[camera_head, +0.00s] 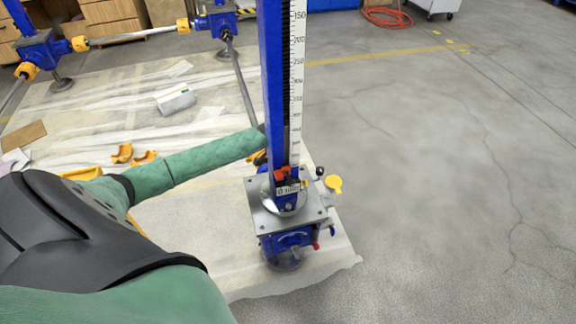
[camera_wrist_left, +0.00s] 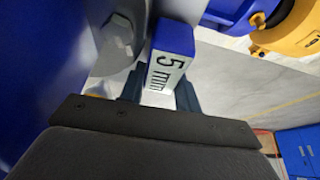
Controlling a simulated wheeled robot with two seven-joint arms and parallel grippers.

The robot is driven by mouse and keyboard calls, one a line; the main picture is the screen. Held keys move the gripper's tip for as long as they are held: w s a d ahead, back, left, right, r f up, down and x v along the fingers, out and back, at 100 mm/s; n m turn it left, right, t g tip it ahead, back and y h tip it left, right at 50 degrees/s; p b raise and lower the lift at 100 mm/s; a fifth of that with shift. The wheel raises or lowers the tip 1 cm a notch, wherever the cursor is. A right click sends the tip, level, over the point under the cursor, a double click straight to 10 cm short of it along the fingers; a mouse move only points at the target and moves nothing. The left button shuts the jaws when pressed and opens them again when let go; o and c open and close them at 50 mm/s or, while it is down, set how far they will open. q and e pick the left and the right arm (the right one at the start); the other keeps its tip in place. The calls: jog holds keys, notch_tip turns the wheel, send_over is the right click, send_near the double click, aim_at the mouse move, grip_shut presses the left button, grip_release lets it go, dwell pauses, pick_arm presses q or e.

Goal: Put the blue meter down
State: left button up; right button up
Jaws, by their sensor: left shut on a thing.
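In the left wrist view my left gripper (camera_wrist_left: 158,92) is shut on a blue piece with a white face reading "5 mm", which I take as the blue meter (camera_wrist_left: 172,38). In the head view my left arm (camera_head: 195,165) reaches in from the left, and its end goes behind a tall blue column (camera_head: 272,80) with a white scale. The gripper and the held piece are hidden there. The column stands upright on the grey plate of a blue screw jack (camera_head: 290,243). In the wrist view, a grey bolt head (camera_wrist_left: 118,35) is close beside the held piece. My right gripper is not in view.
A yellow round part (camera_head: 333,184) sticks out at the jack's right side. Jacks joined by a shaft (camera_head: 132,36) stand at the back left. A white box (camera_head: 176,99) and orange parts (camera_head: 122,153) lie on the sheet-covered floor. The right-hand floor (camera_head: 450,180) is clear.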

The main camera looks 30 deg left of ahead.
pick_arm(q)
jog(key=o, duration=0.9)
jog(key=shift+s+a+r, duration=0.1)
jog(key=shift+a+r, duration=0.1)
jog(key=shift+r, duration=0.3)
jog(key=v, duration=0.9)
jog(key=shift+s+a+r, duration=0.1)
jog(key=shift+s+r, duration=0.05)
jog(key=shift+r, duration=0.2)
jog(key=shift+s+a+r, duration=0.15)
jog(key=shift+s+r, duration=0.05)
jog(key=shift+r, duration=0.4)
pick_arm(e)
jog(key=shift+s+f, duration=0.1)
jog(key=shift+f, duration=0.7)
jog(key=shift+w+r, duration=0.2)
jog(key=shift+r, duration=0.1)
